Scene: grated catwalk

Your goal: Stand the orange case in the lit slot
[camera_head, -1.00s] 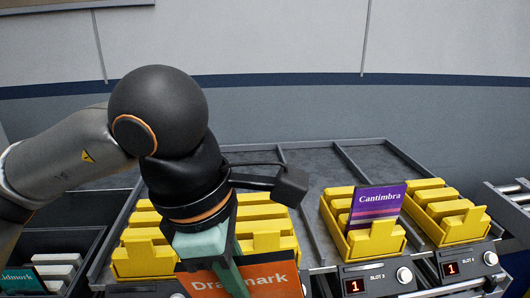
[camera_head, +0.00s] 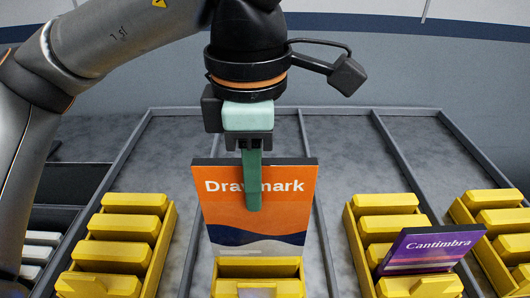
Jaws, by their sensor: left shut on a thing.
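The orange case (camera_head: 285,212), with white lettering partly covered by a finger and a dark wavy band low down, is upright in the middle of the view. My left gripper (camera_head: 252,180) is shut on its upper edge, with one green finger across its front. The case is in line with a yellow slotted holder (camera_head: 258,270). Its lower edge meets the holder's yellow blocks in the picture; whether it is seated or just above or behind them I cannot tell. No lit slot indicator shows in this view. My right gripper is not in view.
A yellow holder (camera_head: 121,228) stands to the left. Another holder (camera_head: 387,226) to the right bears a leaning purple case (camera_head: 428,249). A further yellow holder (camera_head: 498,222) is at the right edge. Grey dividers separate the lanes; the grey deck behind is clear.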

